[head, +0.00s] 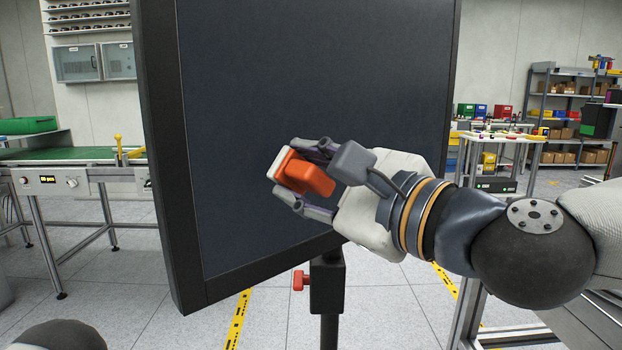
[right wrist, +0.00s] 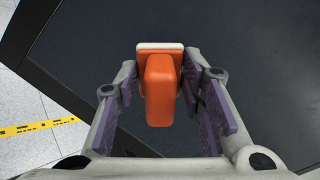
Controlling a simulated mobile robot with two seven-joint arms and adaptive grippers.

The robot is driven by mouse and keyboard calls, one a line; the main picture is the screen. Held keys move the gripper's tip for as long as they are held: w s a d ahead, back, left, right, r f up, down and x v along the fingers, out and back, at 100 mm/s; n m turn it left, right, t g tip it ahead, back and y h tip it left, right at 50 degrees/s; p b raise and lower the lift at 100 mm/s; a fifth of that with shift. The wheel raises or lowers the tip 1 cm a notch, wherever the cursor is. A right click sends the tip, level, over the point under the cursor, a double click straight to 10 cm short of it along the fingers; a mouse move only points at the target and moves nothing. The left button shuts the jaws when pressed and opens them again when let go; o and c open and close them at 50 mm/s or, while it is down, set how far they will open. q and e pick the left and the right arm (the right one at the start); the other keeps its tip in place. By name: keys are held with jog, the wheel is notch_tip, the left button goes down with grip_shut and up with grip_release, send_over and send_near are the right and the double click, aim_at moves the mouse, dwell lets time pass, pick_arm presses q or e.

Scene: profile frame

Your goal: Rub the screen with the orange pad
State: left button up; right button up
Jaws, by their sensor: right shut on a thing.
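The screen (head: 270,80) is a large dark panel in a black frame, upright on a stand in front of me. The orange pad (head: 317,179) is an orange block with a pale layer on the side towards the screen. My right gripper (head: 304,171) is shut on the orange pad, in front of the lower middle of the screen. In the right wrist view the pad (right wrist: 160,90) sits between the fingers, with the dark screen (right wrist: 260,45) behind it. I cannot tell whether the pale layer touches the screen. My left gripper is not in view.
The stand's post (head: 328,285) with a red knob (head: 300,281) is under the screen. A green-topped conveyor (head: 60,156) stands at the left. Tables and shelves (head: 570,95) with bins are at the back right. The floor around the stand has yellow tape (head: 237,320).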

jog(key=shift+x, duration=1.05)
dwell(0.4)
jog(key=shift+w+d, duration=1.2)
jog(key=shift+d, duration=0.45)
jog(key=shift+s+a+p, duration=0.15)
jog(key=shift+s+a, duration=0.45)
jog(key=shift+a, duration=0.25)
jog(key=shift+s+a+p, duration=0.15)
jog(key=shift+s+a, duration=0.4)
jog(key=shift+a, duration=0.3)
jog(key=shift+s, duration=0.1)
